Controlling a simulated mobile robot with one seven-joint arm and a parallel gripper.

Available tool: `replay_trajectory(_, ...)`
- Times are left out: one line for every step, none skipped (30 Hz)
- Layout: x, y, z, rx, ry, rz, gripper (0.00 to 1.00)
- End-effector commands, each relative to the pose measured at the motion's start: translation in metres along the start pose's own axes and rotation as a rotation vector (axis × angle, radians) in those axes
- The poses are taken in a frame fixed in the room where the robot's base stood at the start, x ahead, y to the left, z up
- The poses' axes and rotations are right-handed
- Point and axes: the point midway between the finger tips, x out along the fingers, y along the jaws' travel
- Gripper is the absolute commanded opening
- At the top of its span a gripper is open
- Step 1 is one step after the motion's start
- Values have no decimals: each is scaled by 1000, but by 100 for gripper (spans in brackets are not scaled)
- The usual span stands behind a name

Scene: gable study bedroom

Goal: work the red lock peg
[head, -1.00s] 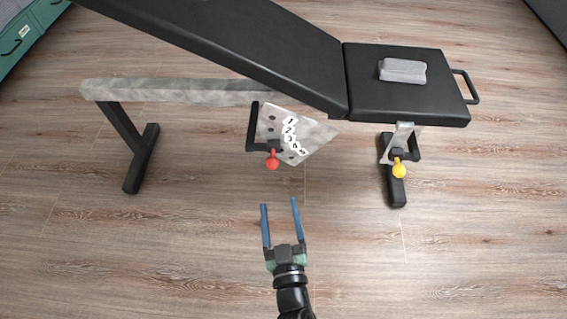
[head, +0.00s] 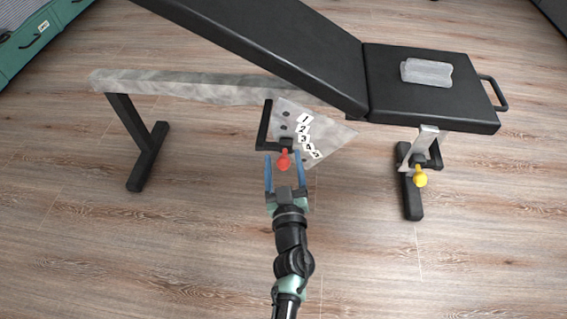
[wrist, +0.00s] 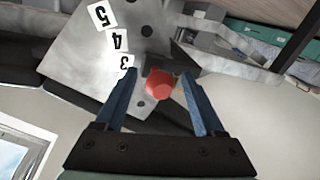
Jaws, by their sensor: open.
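The red lock peg (head: 284,160) sticks out from the numbered adjustment plate (head: 326,136) under the black bench. My gripper (head: 285,160) is open, with one blue finger on each side of the peg. In the wrist view the peg's round red head (wrist: 160,84) lies between the two fingertips, with a gap on both sides. No clear contact with either finger shows. The plate also shows in the wrist view (wrist: 88,62), with labels 3, 4 and 5 and dark holes.
A yellow knob (head: 420,179) sits under the seat end at right. A grey block (head: 426,72) lies on the bench seat (head: 455,105). The bench's left leg (head: 140,150) stands left of my gripper. The wooden floor in front is clear.

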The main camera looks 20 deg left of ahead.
Motion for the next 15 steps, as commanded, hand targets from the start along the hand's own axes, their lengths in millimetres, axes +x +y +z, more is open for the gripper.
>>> replay_trajectory(0, 0, 0, 0, 0, 0, 71)
replay_trajectory(0, 0, 0, 0, 0, 0, 71)
replay_trajectory(0, 0, 0, 0, 0, 0, 71)
replay_trajectory(0, 0, 0, 0, 0, 0, 66)
replay_trajectory(0, 0, 0, 0, 0, 0, 60)
replay_trajectory(0, 0, 0, 0, 0, 0, 53)
replay_trajectory(0, 0, 0, 0, 0, 0, 48)
replay_trajectory(0, 0, 0, 0, 0, 0, 42)
replay_trajectory(0, 0, 0, 0, 0, 0, 35)
replay_trajectory(0, 0, 0, 0, 0, 0, 30)
replay_trajectory(0, 0, 0, 0, 0, 0, 24)
replay_trajectory(0, 0, 0, 0, 0, 0, 17)
replay_trajectory(0, 0, 0, 0, 0, 0, 12)
replay_trajectory(0, 0, 0, 0, 0, 0, 6)
replay_trajectory(0, 0, 0, 0, 0, 0, 0)
